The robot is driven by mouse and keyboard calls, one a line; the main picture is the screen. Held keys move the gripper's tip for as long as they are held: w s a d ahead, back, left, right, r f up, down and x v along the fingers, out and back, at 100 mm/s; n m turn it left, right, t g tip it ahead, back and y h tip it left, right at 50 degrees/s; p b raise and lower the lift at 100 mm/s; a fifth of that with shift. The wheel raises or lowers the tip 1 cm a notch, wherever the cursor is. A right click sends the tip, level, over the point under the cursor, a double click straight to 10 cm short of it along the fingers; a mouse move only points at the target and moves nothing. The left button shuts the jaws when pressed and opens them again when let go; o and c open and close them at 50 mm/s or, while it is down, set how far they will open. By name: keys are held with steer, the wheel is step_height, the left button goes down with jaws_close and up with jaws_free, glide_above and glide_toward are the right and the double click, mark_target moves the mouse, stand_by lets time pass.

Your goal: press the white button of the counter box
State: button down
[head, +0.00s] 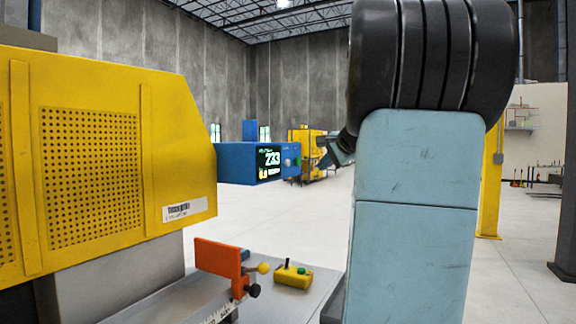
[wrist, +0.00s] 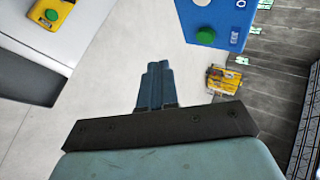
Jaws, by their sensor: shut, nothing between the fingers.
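In the head view my gripper (head: 322,146) is small, right of the box.
A yellow machine (head: 125,150) fills the left of the head view. Below it are an orange stop (head: 218,257) and a yellow control box (head: 293,275) with a green button, on a grey table (head: 300,302). Another yellow machine (head: 307,142) stands behind. Open floor lies between.

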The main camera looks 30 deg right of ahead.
mark_target(288, 163)
steer(key=shift+d+r, duration=0.15)
steer(key=shift+d, duration=0.25)
steer(key=w+a, duration=0.4)
steer(key=w, duration=0.3)
steer(key=shift+w+a, duration=0.3)
steer(key=shift+w, duration=0.05)
steer(key=shift+w+a, duration=0.5)
steer(key=shift+w, duration=0.15)
stand_by(3.1)
steer(key=shift+s+d, duration=0.5)
steer(key=shift+s, duration=0.3)
steer(key=shift+s, duration=0.1)
